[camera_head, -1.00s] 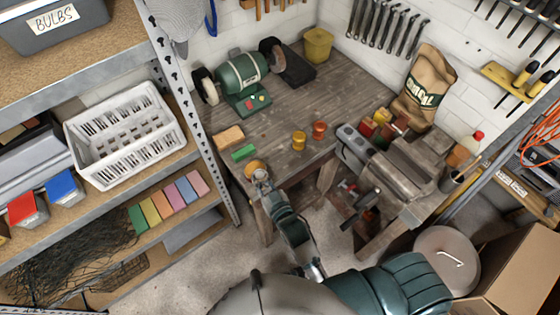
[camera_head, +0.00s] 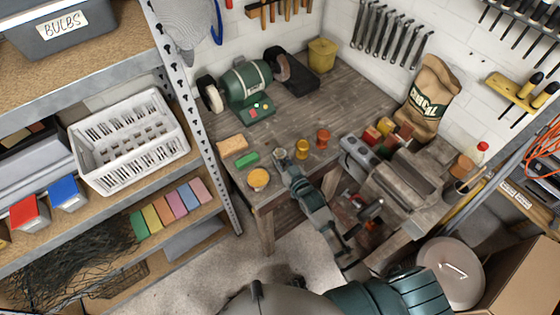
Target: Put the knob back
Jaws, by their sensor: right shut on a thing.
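My right gripper (camera_head: 281,157) is shut at the front of the wooden workbench (camera_head: 340,100), between a round yellow-orange tin and a yellow jar. The small greyish thing at its fingertips is mostly hidden by the fingers; it seems to be the knob, but I cannot make out its shape. The grey metal vise (camera_head: 395,185) is at the bench's right front, to the right of the gripper and apart from it. I cannot make out where on it a knob would sit. My left gripper is not in view.
The tin (camera_head: 258,180), yellow jar (camera_head: 302,148), orange-brown jar (camera_head: 322,138), green block (camera_head: 247,160) and sponge (camera_head: 232,145) crowd the front of the bench. A green bench grinder (camera_head: 248,82) stands behind. Shelving (camera_head: 205,150) borders the left; a sack (camera_head: 430,95) stands at the right.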

